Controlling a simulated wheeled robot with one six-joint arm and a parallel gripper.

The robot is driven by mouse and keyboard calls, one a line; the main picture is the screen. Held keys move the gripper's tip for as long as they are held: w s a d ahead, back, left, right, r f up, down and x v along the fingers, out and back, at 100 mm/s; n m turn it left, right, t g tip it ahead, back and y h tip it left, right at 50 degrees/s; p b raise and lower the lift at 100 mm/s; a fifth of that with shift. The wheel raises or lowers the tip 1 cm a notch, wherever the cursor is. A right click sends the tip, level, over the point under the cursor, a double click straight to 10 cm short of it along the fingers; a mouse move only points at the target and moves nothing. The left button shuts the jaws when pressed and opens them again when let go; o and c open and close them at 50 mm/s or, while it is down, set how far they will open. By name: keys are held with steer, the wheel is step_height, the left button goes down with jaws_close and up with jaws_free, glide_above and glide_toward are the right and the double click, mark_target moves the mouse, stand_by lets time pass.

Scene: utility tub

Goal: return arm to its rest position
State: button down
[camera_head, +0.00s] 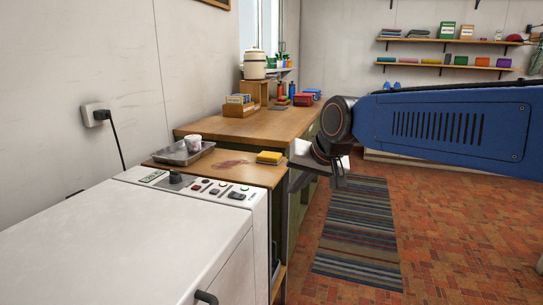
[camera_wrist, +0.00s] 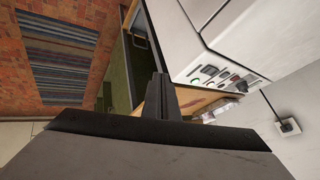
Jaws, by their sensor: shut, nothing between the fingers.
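My gripper (camera_head: 340,180) hangs beside the right edge of the wooden side counter, in front of the green cabinet. My blue arm link (camera_head: 445,122) reaches in from the right. In the wrist view my gripper (camera_wrist: 161,82) shows as a dark shape with its fingers together and nothing between them. The fingers point toward the gap between the white machine (camera_wrist: 235,40) and the green cabinet (camera_wrist: 122,75). No object is held.
The white machine (camera_head: 130,245) fills the lower left. The side counter (camera_head: 265,174) bears a yellow sponge (camera_head: 270,157) and a metal tray (camera_head: 179,154) with a cup (camera_head: 193,142). A striped rug (camera_head: 360,235) lies on the brick floor (camera_head: 455,215), which is open to the right.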

steer(key=s+d+f+h, duration=0.2)
steer(key=s+d+f, duration=0.6)
steer(key=s+d, duration=0.3)
steer(key=s+d+f+g+h, duration=0.1)
steer(key=s+d+f+h, duration=0.1)
steer(key=s+d+f, duration=0.6)
steer(key=s+d, duration=0.4)
steer(key=s, duration=0.2)
steer(key=shift+d+f+g, duration=0.15)
steer(key=shift+f+g, duration=0.05)
steer(key=shift+g, duration=0.1)
